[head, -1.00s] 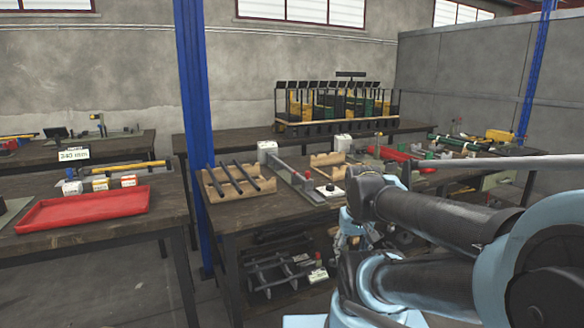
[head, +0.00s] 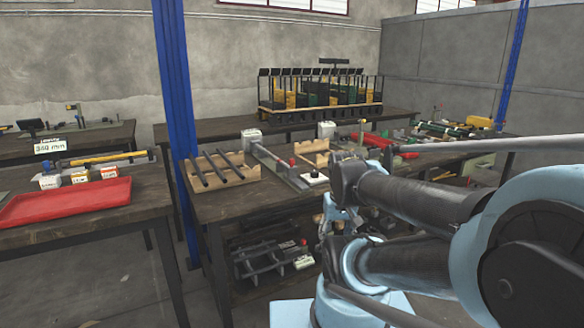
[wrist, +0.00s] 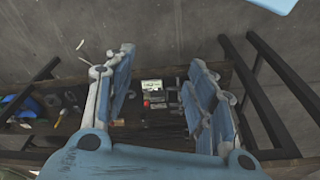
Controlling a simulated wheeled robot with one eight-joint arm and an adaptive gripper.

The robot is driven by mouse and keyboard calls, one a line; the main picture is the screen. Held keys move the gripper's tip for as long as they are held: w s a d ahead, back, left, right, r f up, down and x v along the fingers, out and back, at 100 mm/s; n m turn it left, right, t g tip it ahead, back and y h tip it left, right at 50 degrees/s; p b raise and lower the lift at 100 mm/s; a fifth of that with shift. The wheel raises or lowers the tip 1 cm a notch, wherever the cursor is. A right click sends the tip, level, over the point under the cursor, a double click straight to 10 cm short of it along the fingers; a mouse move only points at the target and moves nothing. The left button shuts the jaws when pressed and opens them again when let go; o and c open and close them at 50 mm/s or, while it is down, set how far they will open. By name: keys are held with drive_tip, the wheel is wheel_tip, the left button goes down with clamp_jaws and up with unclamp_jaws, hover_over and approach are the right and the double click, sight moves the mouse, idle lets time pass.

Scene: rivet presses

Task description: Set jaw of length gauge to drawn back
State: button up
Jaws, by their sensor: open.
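What looks like the length gauge (head: 273,159) is a long grey rail on the middle workbench in the head view. I cannot tell the jaw's position at this size. My gripper (wrist: 163,65) is open and empty in the wrist view, its two blue fingers spread apart. It points down at a low shelf with small items and is away from the gauge, which the wrist view does not clearly show.
A wooden rack with dark rods (head: 217,170) lies left of the gauge. A red tray (head: 66,203) and small boxes are on the left bench. A blue post (head: 175,110) stands between benches. A lower shelf holds a dark frame (head: 262,261). Open floor is at front left.

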drive_tip(key=shift+c, duration=1.4)
wheel_tip(320, 180, up, 28)
drive_tip(key=m+g, duration=0.2)
drive_tip(key=m, duration=0.3)
hover_over(292, 168)
drive_tip(key=w, duration=0.2)
drive_tip(key=f, duration=1.6)
drive_tip(key=shift+s+f, duration=0.25)
drive_tip(key=shift+f, duration=0.1)
clamp_jaws()
